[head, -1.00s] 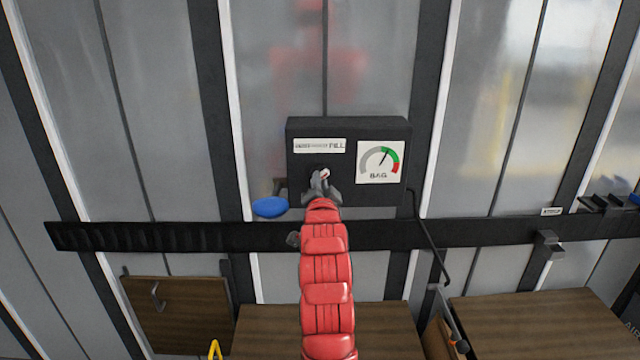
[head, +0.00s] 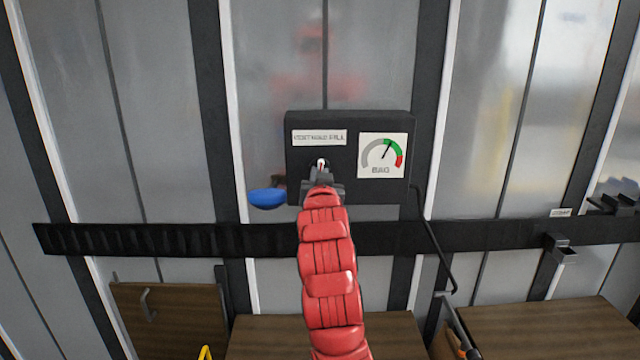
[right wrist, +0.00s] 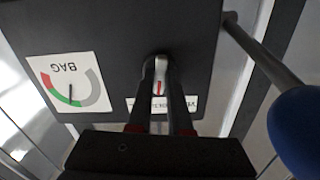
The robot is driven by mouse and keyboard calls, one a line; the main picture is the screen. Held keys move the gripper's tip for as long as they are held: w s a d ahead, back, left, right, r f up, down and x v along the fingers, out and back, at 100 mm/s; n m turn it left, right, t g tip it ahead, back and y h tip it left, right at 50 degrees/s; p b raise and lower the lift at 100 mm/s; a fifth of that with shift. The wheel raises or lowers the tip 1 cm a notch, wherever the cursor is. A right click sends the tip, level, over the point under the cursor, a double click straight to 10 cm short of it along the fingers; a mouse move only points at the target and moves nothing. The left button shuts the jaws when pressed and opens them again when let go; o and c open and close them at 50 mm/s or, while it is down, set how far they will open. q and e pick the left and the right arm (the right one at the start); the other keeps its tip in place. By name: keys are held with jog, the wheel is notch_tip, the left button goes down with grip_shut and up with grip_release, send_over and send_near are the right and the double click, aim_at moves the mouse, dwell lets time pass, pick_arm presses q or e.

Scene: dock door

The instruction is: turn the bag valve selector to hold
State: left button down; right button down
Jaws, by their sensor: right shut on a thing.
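The bag valve box (head: 300,185) is a dark box on the wall with a white label strip (head: 319,138); its small, blurred words seem to end in FILL. My right gripper (head: 321,170) is shut on the selector knob (right wrist: 161,68) below the label. The knob is light grey with a red pointer line, and its pointer stands about straight up toward the label's middle in the head view. The fingers (right wrist: 161,100) lie on both sides of the knob in the right wrist view and hide part of the label. My left gripper is not in view.
A BAG gauge (head: 382,156) sits right of the knob, its needle at the green band. A blue rounded part (head: 267,198) sticks out at the box's lower left. A black rail (head: 150,238) runs below, with wooden panels (head: 175,320) under it.

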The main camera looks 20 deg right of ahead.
jog(key=shift+f+n, duration=0.15)
jog(key=shift+n, duration=0.45)
jog(key=shift+b, duration=0.3)
jog(key=c, duration=0.8)
grip_release()
jog(key=shift+c, duration=0.2)
jog(key=shift+s, duration=0.1)
jog(key=b+v, duration=0.8)
jog(key=v, duration=0.9)
